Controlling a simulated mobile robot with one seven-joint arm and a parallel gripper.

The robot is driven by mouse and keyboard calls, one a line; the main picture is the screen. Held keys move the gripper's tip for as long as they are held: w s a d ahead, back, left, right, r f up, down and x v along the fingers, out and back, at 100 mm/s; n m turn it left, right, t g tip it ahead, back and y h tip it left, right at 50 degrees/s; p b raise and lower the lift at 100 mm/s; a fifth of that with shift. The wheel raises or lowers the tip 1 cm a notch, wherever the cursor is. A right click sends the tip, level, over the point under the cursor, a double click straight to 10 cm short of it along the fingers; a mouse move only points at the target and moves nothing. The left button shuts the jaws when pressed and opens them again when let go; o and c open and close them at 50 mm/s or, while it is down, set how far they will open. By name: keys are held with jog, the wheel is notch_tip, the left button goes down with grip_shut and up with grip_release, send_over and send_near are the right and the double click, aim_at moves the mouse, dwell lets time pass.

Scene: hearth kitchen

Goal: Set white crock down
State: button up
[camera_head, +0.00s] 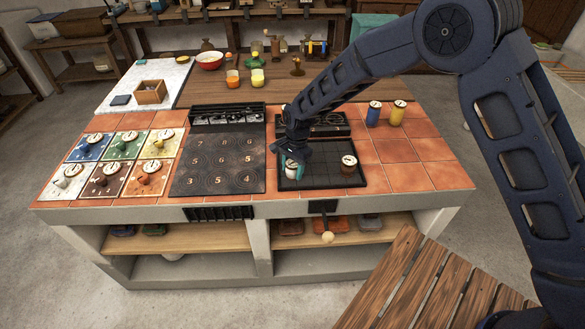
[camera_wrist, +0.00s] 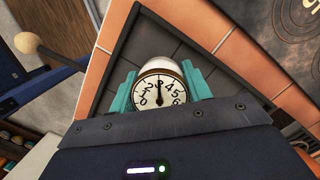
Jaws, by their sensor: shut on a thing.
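The white crock (camera_head: 291,170) is in my gripper (camera_head: 288,163), over the left part of a dark tiled tray (camera_head: 321,183) on the counter. In the wrist view the crock (camera_wrist: 158,66) sits upright between the two teal fingers (camera_wrist: 160,92), its round numbered dial facing the camera. The fingers are shut on its sides. I cannot tell whether its base touches the tray. A brown crock (camera_head: 348,165) with a dial lid stands in the right part of the same tray.
Blue (camera_head: 373,114) and yellow (camera_head: 396,113) crocks stand on the tiles at right. A numbered black hob plate (camera_head: 218,160) lies left of the tray. Further left, several coloured mats (camera_head: 85,147) bear matching dialled crocks. A wooden-knobbed handle (camera_head: 327,237) juts from the counter's front.

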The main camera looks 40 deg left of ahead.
jog(key=o, duration=1.1)
jog(key=shift+o, duration=0.2)
jog(key=r, duration=0.4)
jog(key=w+r, duration=0.1)
jog(key=r, duration=0.7)
jog(key=shift+w, duration=0.4)
jog(key=shift+r, duration=0.1)
